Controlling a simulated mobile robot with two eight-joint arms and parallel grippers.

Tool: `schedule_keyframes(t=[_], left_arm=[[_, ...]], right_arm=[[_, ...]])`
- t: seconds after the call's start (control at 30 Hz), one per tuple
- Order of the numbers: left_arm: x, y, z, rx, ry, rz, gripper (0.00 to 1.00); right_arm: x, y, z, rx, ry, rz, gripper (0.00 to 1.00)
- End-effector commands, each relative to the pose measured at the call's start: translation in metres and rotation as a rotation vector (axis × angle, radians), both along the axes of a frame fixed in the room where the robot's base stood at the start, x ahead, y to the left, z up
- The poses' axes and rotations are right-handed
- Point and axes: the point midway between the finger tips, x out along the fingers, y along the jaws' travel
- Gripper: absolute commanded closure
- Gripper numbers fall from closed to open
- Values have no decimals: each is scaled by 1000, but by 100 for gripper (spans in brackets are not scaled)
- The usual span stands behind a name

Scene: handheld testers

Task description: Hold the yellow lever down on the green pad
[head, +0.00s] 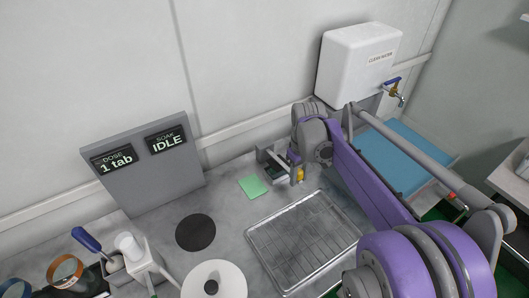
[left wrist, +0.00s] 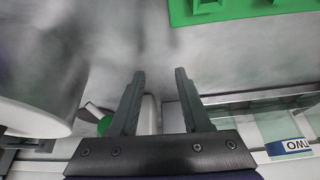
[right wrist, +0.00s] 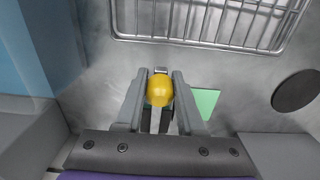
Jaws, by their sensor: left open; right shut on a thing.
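A green pad (head: 253,187) lies flat on the grey counter, left of my right gripper; it also shows in the right wrist view (right wrist: 206,102), partly hidden behind a finger. A yellow rounded part (right wrist: 160,89), likely the lever's end, sits between the fingers of my right gripper (right wrist: 160,88), which is shut on it. In the head view the yellow part (head: 300,174) shows small beside the right gripper (head: 295,178), to the right of the pad, not over it. My left gripper (left wrist: 160,73) is open and empty in the left wrist view; it is not seen in the head view.
A wire rack tray (head: 300,243) lies in front of the pad. A black disc (head: 195,232) lies to the left. A display panel (head: 145,163) reads "1 tab" and "IDLE". A white tank (head: 357,62) with a tap hangs above a blue mat (head: 405,160).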

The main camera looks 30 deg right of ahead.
Motion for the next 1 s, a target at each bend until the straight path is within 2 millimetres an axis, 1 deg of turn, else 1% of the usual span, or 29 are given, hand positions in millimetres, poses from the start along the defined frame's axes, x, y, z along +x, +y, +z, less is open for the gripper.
schedule_keyframes(t=[0.03, 0.23, 0.63, 1.0], left_arm=[[0, 0, -4, 0, 1, 0, 52], [0, 0, -11, 0, 4, 0, 52], [0, 0, -11, 0, 4, 0, 52], [0, 0, -14, 0, 5, 0, 52]], right_arm=[[-2, 0, -6, 1, 3, 0, 100], [-5, 0, -18, 1, 3, 0, 100], [-5, 0, -19, 1, 2, 0, 100], [-5, 0, -24, 1, 2, 0, 100]])
